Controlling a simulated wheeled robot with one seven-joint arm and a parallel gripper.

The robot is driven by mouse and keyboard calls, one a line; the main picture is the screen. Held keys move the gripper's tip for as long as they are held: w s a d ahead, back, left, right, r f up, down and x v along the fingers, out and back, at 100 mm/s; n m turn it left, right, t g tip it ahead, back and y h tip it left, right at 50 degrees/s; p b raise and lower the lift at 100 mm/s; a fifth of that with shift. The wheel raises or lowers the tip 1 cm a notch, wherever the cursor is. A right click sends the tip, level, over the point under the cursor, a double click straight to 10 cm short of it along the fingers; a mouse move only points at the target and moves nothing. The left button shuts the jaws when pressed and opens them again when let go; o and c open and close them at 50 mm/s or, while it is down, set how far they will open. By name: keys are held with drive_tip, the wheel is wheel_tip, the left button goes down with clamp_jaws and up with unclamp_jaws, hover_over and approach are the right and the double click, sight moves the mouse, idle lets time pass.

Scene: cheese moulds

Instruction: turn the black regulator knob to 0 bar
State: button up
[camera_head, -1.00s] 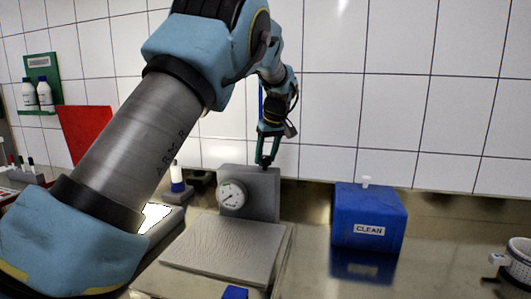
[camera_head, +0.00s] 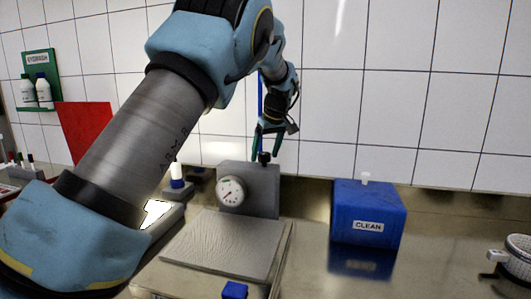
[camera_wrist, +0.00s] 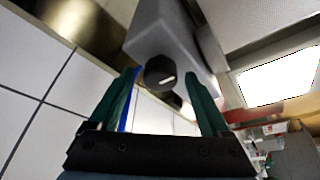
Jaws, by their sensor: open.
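The black regulator knob (camera_head: 264,158) stands on top of the grey regulator block (camera_head: 262,190). In the wrist view the knob (camera_wrist: 160,72) shows a short white mark on its round face. My gripper (camera_head: 266,152) is above the block, open, with its green fingers on either side of the knob. In the wrist view a gap shows between the knob and the fingers of my gripper (camera_wrist: 162,76). The white dial gauge (camera_head: 230,191) is on the front of the block. Its needle seems to point to the lower left; the numbers are too small to read.
A grey ribbed plate (camera_head: 225,245) lies in front of the block. A blue box marked CLEAN (camera_head: 368,213) stands to the right, with bare metal bench between. A white-capped bottle (camera_head: 177,180) stands left of the block. The tiled wall (camera_head: 400,110) is close behind.

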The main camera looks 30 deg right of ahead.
drive_tip(key=b+v, duration=0.2)
drive_tip(key=v, duration=0.8)
drive_tip(key=shift+r, duration=0.4)
drive_tip(key=shift+s, duration=0.15)
drive_tip(key=w+a+f+g, duration=0.15)
drive_tip(key=a+f, duration=0.45)
drive_tip(key=a, duration=0.7)
drive_tip(key=w+a+f+g, duration=0.1)
drive_tip(key=w+a+f, duration=0.3)
drive_tip(key=a, duration=0.8)
drive_tip(key=s+a+f+m, duration=0.1)
drive_tip(key=s+a+f, duration=0.5)
drive_tip(key=s+a, duration=0.3)
drive_tip(key=s+a+f, duration=0.6)
drive_tip(key=s+a, duration=0.4)
drive_tip(key=a, duration=0.1)
drive_tip(key=shift+s+a+f+m, duration=0.25)
drive_tip(key=shift+s+f+m, duration=0.1)
drive_tip(key=shift+m, duration=0.05)
drive_tip(key=shift+g, duration=0.25)
